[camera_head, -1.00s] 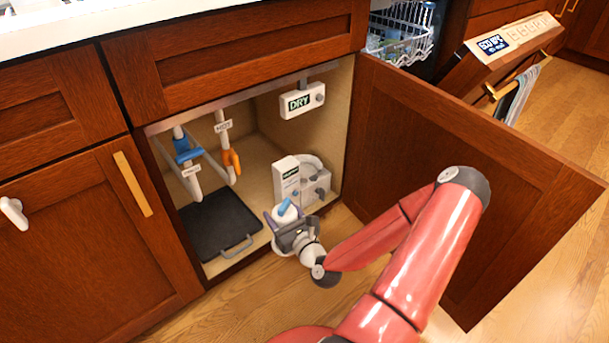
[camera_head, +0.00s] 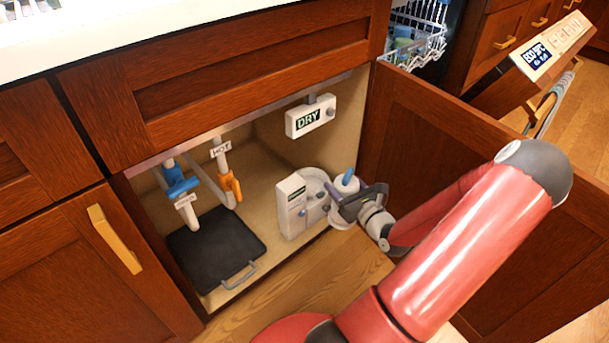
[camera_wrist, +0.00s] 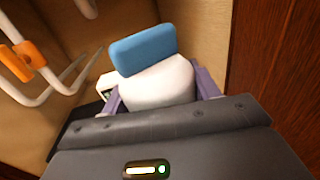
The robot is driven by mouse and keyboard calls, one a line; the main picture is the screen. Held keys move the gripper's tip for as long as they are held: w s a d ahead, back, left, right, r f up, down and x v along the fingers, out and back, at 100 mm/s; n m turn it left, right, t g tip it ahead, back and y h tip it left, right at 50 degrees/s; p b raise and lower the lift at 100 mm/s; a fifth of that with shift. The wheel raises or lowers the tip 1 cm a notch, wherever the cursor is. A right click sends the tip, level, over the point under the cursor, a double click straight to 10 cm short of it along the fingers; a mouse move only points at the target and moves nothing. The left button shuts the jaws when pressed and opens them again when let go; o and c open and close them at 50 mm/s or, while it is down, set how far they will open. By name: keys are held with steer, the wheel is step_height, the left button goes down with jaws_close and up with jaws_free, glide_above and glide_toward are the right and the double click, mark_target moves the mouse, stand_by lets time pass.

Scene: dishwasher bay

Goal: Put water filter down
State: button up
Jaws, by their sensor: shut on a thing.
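The water filter (camera_head: 345,186) is a white cylinder with a blue handle on top. In the wrist view it (camera_wrist: 158,82) fills the space between the purple fingers, blue handle uppermost. My gripper (camera_head: 343,196) is shut on it at the right front of the open cabinet, close to the white filter housing (camera_head: 293,206). The housing stands on the cabinet floor and has a label panel and a round holder behind. The filter's lower part is partly hidden by my gripper. I cannot tell whether it touches the housing or the floor.
A black tray (camera_head: 217,249) with a grey handle lies on the cabinet floor at left. Pipes with a blue valve (camera_head: 180,181) and an orange valve (camera_head: 231,187) hang above it. A DRY box (camera_head: 311,117) hangs overhead. The open door (camera_head: 440,140) bounds the right.

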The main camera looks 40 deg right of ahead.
steer(key=w+d+f+b, duration=0.1)
steer(key=w+b, duration=0.1)
steer(key=w, duration=0.7)
steer(key=w+d+f+b, duration=0.1)
steer(key=w+f+b, duration=0.1)
steer(key=w, duration=0.7)
steer(key=shift+w+d+f, duration=0.15)
steer(key=shift+w+f, duration=0.05)
steer(key=shift+w, duration=0.05)
steer(key=shift+f, duration=0.1)
steer(key=o, duration=1.3)
steer(key=s, duration=0.4)
steer(key=s+a+p, duration=0.1)
steer(key=s, duration=0.7)
steer(key=shift+a, duration=0.15)
